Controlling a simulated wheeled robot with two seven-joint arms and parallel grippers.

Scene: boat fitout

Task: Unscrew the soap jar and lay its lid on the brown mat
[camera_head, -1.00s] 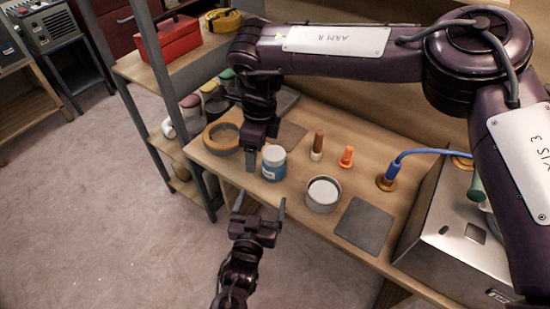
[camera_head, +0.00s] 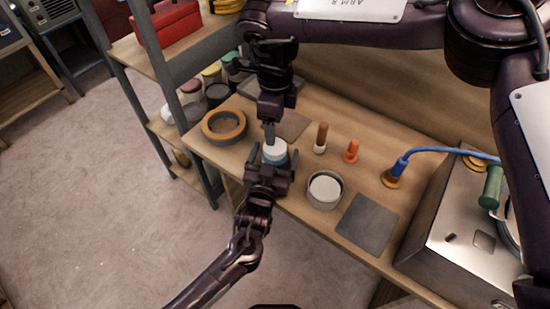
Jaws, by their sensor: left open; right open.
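The soap jar (camera_head: 274,152), blue with a pale lid, stands on the bench; its lower body is hidden behind my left gripper. My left gripper (camera_head: 273,158) is open, with one finger on each side of the jar; I cannot tell whether they touch it. My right gripper (camera_head: 270,138) points down just behind and above the lid and is open; its fingers overlap in this view. The lid is on the jar. The brown mat (camera_head: 294,125) lies flat behind the jar, partly hidden by my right gripper, its visible part bare.
A grey mat (camera_head: 367,224) lies at the front right. A round tin (camera_head: 325,190), an orange peg (camera_head: 352,151) and a brown-and-white stick (camera_head: 321,138) stand right of the jar. A blue hose (camera_head: 430,150) and steel box (camera_head: 455,245) are farther right.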

